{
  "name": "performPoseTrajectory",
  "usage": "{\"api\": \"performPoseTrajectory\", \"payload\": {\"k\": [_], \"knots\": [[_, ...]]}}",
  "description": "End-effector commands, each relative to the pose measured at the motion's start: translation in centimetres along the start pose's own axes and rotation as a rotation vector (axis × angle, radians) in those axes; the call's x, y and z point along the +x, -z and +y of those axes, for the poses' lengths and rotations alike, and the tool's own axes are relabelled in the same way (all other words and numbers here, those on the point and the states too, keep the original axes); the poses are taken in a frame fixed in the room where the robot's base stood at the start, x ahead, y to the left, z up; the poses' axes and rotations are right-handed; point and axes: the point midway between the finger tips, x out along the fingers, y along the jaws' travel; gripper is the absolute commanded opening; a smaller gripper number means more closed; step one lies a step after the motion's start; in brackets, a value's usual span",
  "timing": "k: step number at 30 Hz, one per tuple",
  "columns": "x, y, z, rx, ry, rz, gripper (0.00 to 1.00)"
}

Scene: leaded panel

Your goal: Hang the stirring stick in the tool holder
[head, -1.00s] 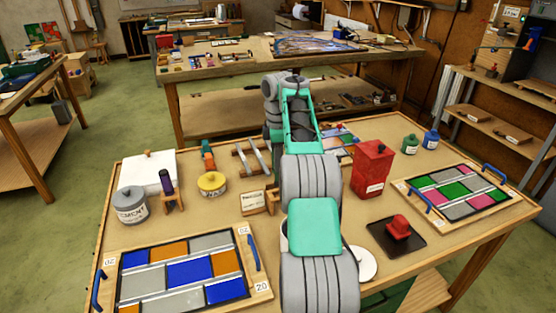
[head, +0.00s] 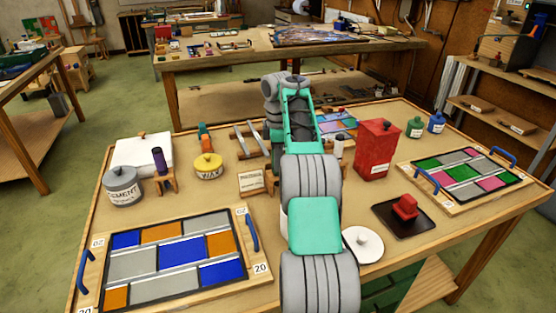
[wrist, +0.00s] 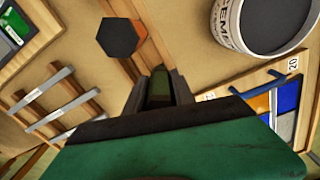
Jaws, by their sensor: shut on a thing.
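My gripper (wrist: 161,88) is shut on a narrow olive-brown piece (wrist: 160,90), which I take for the stirring stick; only a short part shows between the fingers. In the head view my arm hides the gripper and the stick. A small wooden stand (head: 168,184) with a purple handle (head: 160,160) in it stands beside the cement can (head: 123,187); it may be the tool holder. In the wrist view a dark hexagonal top (wrist: 120,37) is beside a wooden strip (wrist: 146,60), just beyond the fingers. I cannot tell whether the stick touches the strip.
The wax tin (head: 208,167) and metal bars on wooden rails (head: 247,143) stand left of my arm. A red canister (head: 377,150), a black tray with a red object (head: 404,216) and a tiled panel (head: 460,176) are right. Another panel (head: 178,258) lies front left.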

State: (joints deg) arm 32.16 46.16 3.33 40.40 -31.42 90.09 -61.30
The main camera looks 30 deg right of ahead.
Motion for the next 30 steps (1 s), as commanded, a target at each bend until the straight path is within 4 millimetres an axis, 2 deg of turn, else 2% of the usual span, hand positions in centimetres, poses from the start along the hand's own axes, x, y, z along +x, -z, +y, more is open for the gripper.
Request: {"api": "performPoseTrajectory", "payload": {"k": [5,6,14,23,30], "knots": [[-0.1,0.0,0.0,0.000,-0.001,0.000,0.00],[-0.1,0.0,0.0,0.000,-0.001,0.000,0.34],[-0.1,0.0,0.0,-0.001,0.000,0.000,0.55],[-0.5,0.0,0.0,-0.001,0.000,0.000,0.56],[-5.3,0.1,0.0,0.000,-0.001,0.000,0.56]]}}
